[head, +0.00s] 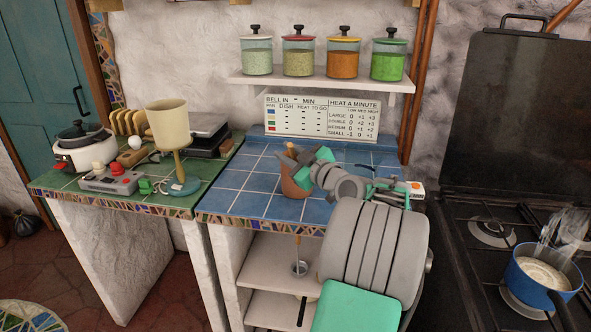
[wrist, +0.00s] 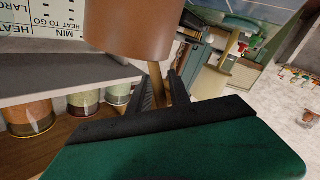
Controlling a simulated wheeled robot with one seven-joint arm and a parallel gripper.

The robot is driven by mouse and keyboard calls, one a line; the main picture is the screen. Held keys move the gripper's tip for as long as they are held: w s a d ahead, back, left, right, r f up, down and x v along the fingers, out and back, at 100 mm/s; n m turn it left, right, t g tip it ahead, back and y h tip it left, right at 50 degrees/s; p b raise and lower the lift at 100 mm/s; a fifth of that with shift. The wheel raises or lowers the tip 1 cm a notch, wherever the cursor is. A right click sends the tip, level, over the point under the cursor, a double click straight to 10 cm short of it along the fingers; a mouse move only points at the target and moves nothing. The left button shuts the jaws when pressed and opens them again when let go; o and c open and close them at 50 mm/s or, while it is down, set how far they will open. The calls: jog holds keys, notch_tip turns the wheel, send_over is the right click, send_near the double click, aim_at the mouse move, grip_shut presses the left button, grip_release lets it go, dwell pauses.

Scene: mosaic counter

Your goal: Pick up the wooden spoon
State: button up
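The wooden spoon (head: 291,150) stands in a reddish-brown pot (head: 290,184) on the blue tiled counter. In the head view only a bit of it shows above the pot, beside my gripper (head: 302,160). In the wrist view, which is turned over, the spoon's shaft (wrist: 156,82) comes out of the brown pot (wrist: 128,30) and runs between the two dark fingers of my gripper (wrist: 161,88). The fingers stand apart, with a small gap beside the shaft. My wrist hides part of the pot in the head view.
A shelf (head: 320,82) with several lidded jars hangs above a wall chart (head: 322,117). A cream goblet-shaped thing (head: 167,125) and a control box (head: 110,180) stand on the green counter at left. A stove with a blue pot (head: 543,270) is at right. Blue tiles left of the brown pot are clear.

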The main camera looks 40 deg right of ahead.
grip_shut()
dwell(0.4)
